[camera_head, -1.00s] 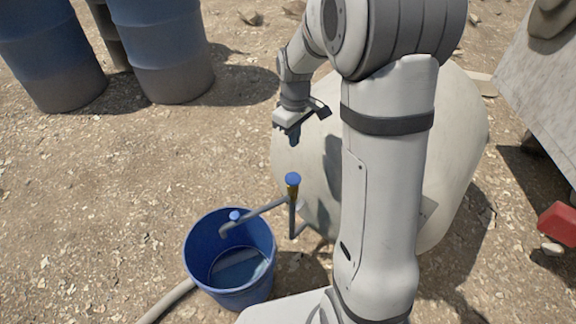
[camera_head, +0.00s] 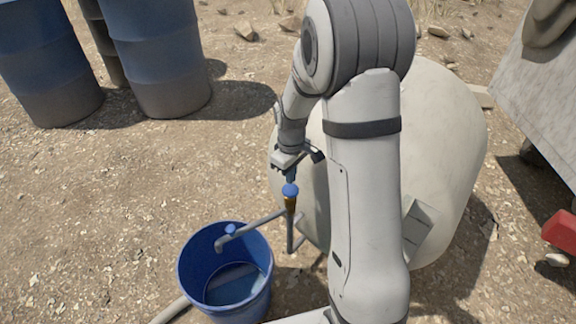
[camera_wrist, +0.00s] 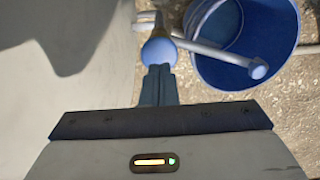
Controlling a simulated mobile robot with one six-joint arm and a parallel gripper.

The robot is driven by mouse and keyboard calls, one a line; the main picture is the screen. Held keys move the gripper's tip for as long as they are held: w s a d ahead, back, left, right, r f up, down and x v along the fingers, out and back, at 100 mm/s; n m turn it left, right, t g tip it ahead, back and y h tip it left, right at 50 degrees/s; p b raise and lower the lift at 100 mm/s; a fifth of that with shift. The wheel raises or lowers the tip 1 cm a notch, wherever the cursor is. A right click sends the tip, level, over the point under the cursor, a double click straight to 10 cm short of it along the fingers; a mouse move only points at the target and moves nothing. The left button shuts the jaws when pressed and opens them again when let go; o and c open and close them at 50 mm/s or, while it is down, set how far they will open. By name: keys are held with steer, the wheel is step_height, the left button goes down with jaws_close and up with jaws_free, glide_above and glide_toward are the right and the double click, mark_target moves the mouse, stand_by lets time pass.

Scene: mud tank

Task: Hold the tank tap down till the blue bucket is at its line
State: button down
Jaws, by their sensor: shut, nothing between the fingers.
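The tank tap has a round blue knob (camera_head: 290,190) on a brass stem. Its grey pipe (camera_head: 252,226) runs left to a spout over the blue bucket (camera_head: 262,298). The bucket stands upright on the ground with some water (camera_head: 235,285) low inside; I cannot make out its line. My gripper (camera_head: 290,178) is shut and empty, pointing down right at the top of the knob. In the wrist view, the closed fingertips (camera_wrist: 159,72) overlap the edge of the knob (camera_wrist: 158,50); I cannot tell whether they touch. No stream from the spout can be made out.
The pale rounded tank (camera_head: 450,130) stands behind and right of the tap. A smaller blue cap (camera_head: 230,229) sits on the spout. Blue barrels (camera_head: 160,70) stand at the back left. A red object (camera_head: 560,230) is at the right edge.

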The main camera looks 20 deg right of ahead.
mark_target(291, 190)
steer(key=shift+f+b, duration=0.4)
steer(key=shift+f, duration=1.25)
steer(key=shift+f, duration=0.85)
steer(key=shift+s, duration=0.1)
steer(key=shift+s+f+b, duration=0.15)
steer(key=shift+f+b, duration=0.1)
steer(key=shift+b, duration=0.05)
stand_by(5.1)
